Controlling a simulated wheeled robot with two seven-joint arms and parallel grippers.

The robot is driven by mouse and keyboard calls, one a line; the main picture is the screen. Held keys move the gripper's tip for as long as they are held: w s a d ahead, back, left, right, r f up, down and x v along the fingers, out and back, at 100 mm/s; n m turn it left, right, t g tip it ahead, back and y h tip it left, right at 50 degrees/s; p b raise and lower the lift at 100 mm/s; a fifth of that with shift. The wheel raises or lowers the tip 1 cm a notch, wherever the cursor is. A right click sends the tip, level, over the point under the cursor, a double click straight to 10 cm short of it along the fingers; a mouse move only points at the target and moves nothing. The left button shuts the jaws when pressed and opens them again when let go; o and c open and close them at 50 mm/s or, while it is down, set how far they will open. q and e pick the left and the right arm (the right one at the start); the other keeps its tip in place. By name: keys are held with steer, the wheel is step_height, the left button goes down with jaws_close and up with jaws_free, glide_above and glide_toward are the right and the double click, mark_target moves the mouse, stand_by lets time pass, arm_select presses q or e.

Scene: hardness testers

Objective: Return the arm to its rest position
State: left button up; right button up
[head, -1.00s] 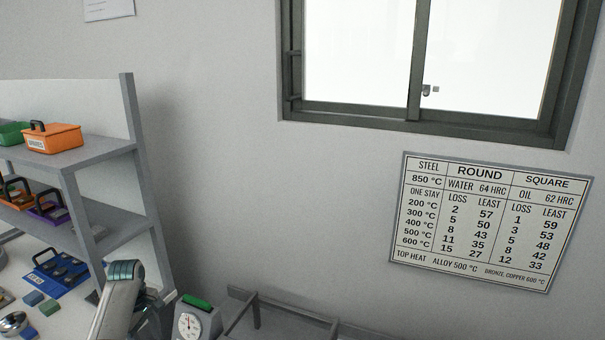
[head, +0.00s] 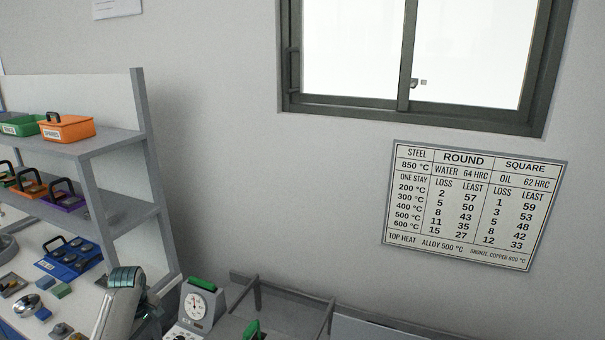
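One of my arms (head: 124,300), grey with a dark teal ribbed end, rises at the lower left of the head view, in front of the bench. Its gripper is not clearly visible; the lower frame edge cuts the arm off. No gripper fingers show for either side. My other arm is out of view.
A grey shelf (head: 112,137) at left holds an orange bin (head: 67,128) and other coloured bins. A blue block holder (head: 68,258) is on the bench. A dial tester (head: 201,305) stands right of my arm. A chart (head: 474,204) and window (head: 408,55) are on the wall.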

arm_select(q)
steer(key=s+d+f+m+t+y, duration=0.1)
steer(key=s+d+f+m, duration=0.4)
steer(key=s, duration=0.5)
steer(key=s+d+f+m+t, duration=0.1)
steer(key=s+d+f+m, duration=0.35)
steer(key=s, duration=0.55)
steer(key=s+d+r+m+t, duration=0.1)
steer(key=s+d+r+m, duration=0.15)
steer(key=s, duration=0.45)
steer(key=s+d+r+m+h, duration=0.1)
steer(key=s+d+r+m, duration=0.2)
steer(key=s, duration=0.5)
steer(key=s+d+r+m+t, duration=0.1)
steer(key=s+d+m, duration=0.1)
steer(key=s+d, duration=0.35)
step_height(320, 180, down, 32)
steer(key=s+a+g+b, duration=0.1)
steer(key=s+g+b, duration=0.1)
steer(key=b, duration=0.4)
steer(key=s+a+f+b, duration=0.1)
steer(key=s+f+b, duration=0.2)
steer(key=s+f, duration=0.6)
steer(key=s+a+f+g+b, duration=0.1)
steer(key=s+a+f+b, duration=0.1)
steer(key=s+f, duration=0.7)
step_height(320, 180, down, 8)
steer(key=shift+s+a+f+m+b, duration=0.15)
steer(key=shift+s+m+b, duration=0.2)
steer(key=shift+b, duration=0.25)
